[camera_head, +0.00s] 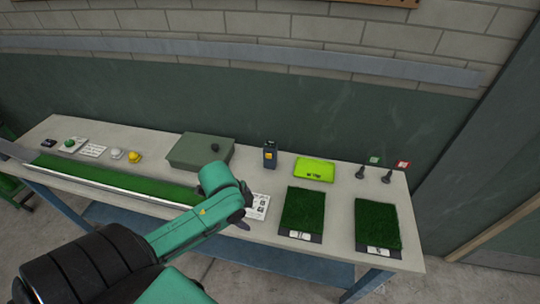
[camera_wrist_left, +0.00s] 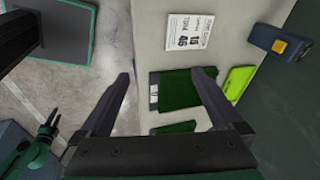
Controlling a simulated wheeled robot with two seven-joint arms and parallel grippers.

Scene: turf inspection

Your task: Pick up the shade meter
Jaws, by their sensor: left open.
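The shade meter appears to be the small dark blue upright device with a yellow patch (camera_head: 270,154), standing near the back of the bench, right of a green case. It also shows at the upper right of the left wrist view (camera_wrist_left: 282,45). My left gripper (camera_head: 243,223) is over the front part of the bench, short of the device and apart from it. In the left wrist view its two fingers (camera_wrist_left: 163,74) are spread with nothing between them. A small teal arm end (camera_wrist_left: 46,135) at the lower left of that view looks like my right one; its jaws are unclear.
The bench (camera_head: 335,248) holds a green case (camera_head: 187,150), a lime pouch (camera_head: 314,170), two turf samples (camera_head: 302,208) (camera_head: 377,222), two small flags (camera_head: 374,161) (camera_head: 403,165) and a printed card (camera_head: 258,205). A long turf strip (camera_head: 110,176) lies left. A wall stands behind.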

